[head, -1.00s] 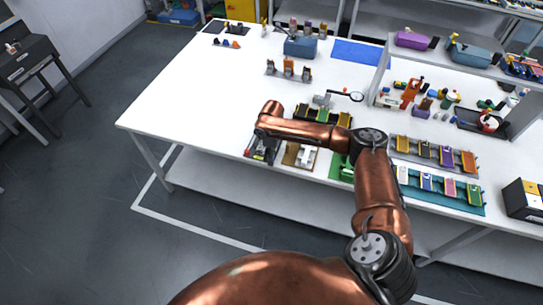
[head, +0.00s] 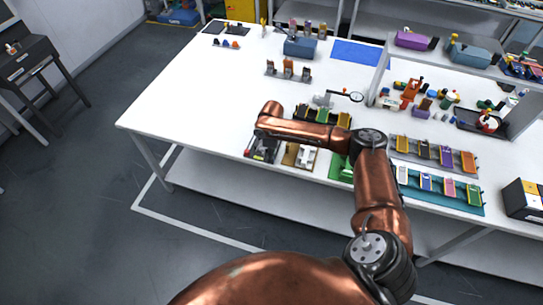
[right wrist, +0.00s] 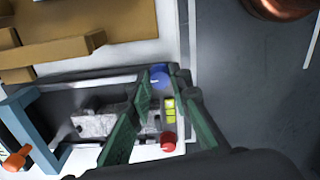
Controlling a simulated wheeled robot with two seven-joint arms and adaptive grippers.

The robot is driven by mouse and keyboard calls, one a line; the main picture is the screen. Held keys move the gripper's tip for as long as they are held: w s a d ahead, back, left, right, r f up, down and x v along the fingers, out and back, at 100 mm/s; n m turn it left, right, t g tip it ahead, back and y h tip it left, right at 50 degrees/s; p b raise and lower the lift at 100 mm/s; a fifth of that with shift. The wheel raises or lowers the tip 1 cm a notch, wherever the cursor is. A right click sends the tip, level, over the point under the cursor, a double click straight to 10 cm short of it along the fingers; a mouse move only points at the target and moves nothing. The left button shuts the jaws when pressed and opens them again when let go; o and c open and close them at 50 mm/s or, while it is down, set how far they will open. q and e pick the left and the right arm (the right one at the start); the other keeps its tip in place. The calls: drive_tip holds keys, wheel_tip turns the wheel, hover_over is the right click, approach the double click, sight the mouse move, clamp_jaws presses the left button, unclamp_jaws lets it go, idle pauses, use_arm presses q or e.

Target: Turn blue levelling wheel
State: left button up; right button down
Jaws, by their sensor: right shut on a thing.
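The blue levelling wheel (right wrist: 159,77) shows in the right wrist view at the corner of a dark device (right wrist: 75,95), near the table edge. My right gripper (right wrist: 168,82) has its two green-lined fingers on either side of the wheel, shut on it; the fingers hide part of the wheel. The device also holds a pale grey block, a red button (right wrist: 168,140) and a yellow-green indicator (right wrist: 170,110). In the head view my right gripper (head: 261,149) is over this device at the table's front edge, and the wheel cannot be made out. My left gripper is not in view.
A tan fixture (right wrist: 50,50) lies beside the device. A blue bracket with an orange knob (right wrist: 16,160) stands at its other end. Racks of coloured cells (head: 440,190) are on the table's right.

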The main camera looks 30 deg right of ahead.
drive_tip(key=shift+r+m+p, duration=0.15)
drive_tip(key=shift+m+p, duration=0.15)
drive_tip(key=shift+p, duration=0.25)
drive_tip(key=m+p, duration=0.9)
drive_tip(key=p, duration=0.2)
drive_tip(key=shift+p, duration=0.3)
drive_tip(key=shift+m+p, duration=0.8)
drive_tip(key=shift+m, duration=0.2)
drive_tip(key=m+p, duration=0.2)
drive_tip(key=shift+m, duration=0.4)
drive_tip(key=m+p, duration=0.1)
drive_tip(key=m, duration=0.2)
drive_tip(key=shift+m+p, duration=0.3)
drive_tip(key=shift+p, duration=0.05)
drive_tip(key=m+p, duration=0.1)
drive_tip(key=m, duration=0.2)
drive_tip(key=shift+d+m+p, duration=0.15)
drive_tip(key=shift+m+p, duration=0.25)
drive_tip(key=shift+m, duration=1.3)
drive_tip(key=shift+w, duration=0.1)
drive_tip(key=shift+d, duration=0.1)
